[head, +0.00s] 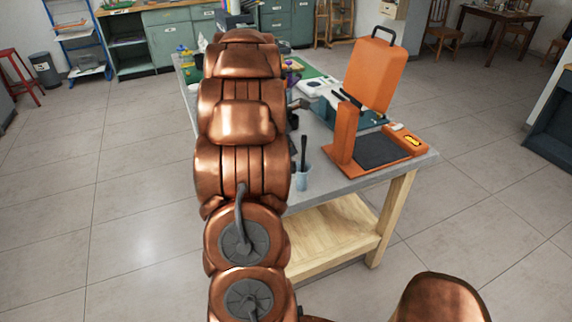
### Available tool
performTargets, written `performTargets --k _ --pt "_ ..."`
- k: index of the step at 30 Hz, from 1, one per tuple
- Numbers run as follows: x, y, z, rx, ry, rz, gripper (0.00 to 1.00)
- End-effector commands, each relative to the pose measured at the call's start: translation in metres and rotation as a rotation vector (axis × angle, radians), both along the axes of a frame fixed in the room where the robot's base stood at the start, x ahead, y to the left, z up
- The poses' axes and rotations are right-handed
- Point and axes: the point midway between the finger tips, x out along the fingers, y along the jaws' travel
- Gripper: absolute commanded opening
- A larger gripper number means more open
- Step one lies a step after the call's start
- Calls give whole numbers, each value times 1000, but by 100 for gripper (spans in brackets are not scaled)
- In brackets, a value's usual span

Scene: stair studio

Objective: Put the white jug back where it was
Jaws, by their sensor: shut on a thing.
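My copper-coloured arm reaches forward over the left part of the workbench (407,163). My gripper is hidden behind the arm's own links, so I cannot see its jaws or what is between them. I cannot make out a white jug with certainty; the arm covers much of the bench's left side. A small white bottle-like thing (202,43) shows just left of the arm at the bench's far end, too small to identify.
An orange heat press (374,76) stands open at the bench's right. A light-blue cup (303,180) with a black-handled tool stands at the near edge. Green cabinets (172,44) line the back. A red stool (20,75) is far left. The left floor is clear.

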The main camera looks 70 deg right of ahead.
Motion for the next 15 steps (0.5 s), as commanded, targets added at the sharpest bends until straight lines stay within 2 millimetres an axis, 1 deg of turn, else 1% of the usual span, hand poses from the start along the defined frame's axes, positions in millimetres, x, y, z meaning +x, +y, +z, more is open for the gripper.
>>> performTargets --k 1,3,8,15 --pt "-2 1 -7 6 4 -2 0" --pt "-1 0 -15 3 2 -2 0" --pt "0 0 -26 0 1 0 0" --pt "-1 1 -55 5 3 -1 0"
